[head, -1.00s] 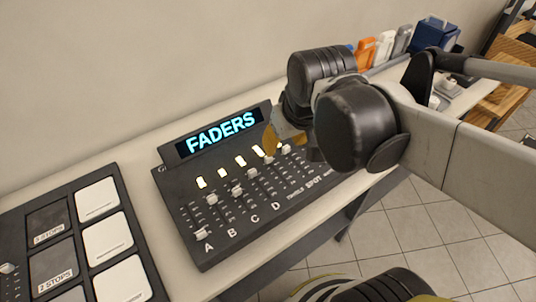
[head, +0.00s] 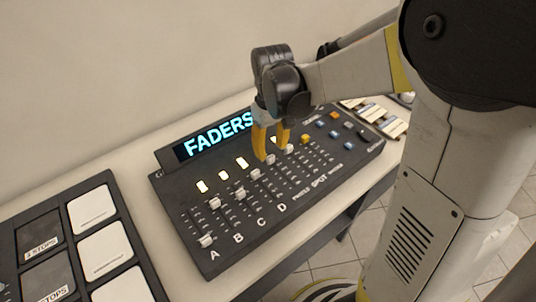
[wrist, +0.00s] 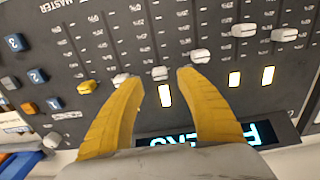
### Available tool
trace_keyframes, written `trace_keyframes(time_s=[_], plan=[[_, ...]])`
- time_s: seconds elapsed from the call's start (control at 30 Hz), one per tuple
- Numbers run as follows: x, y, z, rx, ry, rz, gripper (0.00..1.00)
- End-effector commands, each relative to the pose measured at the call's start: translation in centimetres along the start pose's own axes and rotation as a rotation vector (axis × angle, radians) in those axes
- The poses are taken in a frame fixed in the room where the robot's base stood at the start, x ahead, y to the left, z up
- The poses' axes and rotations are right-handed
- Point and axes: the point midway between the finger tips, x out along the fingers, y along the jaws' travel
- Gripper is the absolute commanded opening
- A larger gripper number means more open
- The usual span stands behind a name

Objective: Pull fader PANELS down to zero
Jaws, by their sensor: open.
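The black fader console (head: 262,232) stands on the bench. Its row of faders carries the labels A, B, C, D, PANELS and SPOT. My gripper (head: 271,157) points down over the far, upper end of the tracks with its yellow fingers apart. In the wrist view, my gripper (wrist: 158,76) has the pale PANELS knob (wrist: 160,72) between its fingertips, under a lit cell (wrist: 165,95). The knob sits high on its track. I see gaps beside it, but cannot tell how deep the fingertips reach. The knob also shows in the head view (head: 270,160).
The SPOT knob (wrist: 122,79) is close by the left fingertip and the D knob (wrist: 200,56) close by the right one. An orange knob (wrist: 87,87) and blue buttons (wrist: 37,75) lie farther left. The lit FADERS display (head: 217,135) rises behind. A button panel (head: 104,252) stands at left.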

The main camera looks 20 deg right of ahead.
Motion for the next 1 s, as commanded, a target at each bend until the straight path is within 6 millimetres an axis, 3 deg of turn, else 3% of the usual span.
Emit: trace_keyframes(time_s=[0.03, 0.2, 0.57, 0.6, 0.73, 1.0], plan=[[1.3, 0.0, 0.0, 0.000, 0.000, 0.000, 0.43], [3.2, 0.0, 0.0, 0.000, 0.001, 0.000, 0.43], [3.7, 0.0, 0.0, 0.000, 0.001, 0.000, 0.43], [3.7, 0.0, 0.0, 0.000, 0.001, 0.000, 0.39], [3.7, 0.0, 0.0, 0.000, 0.001, 0.000, 0.00], [3.7, 0.0, 0.1, 0.001, 0.001, 0.000, 0.00]])
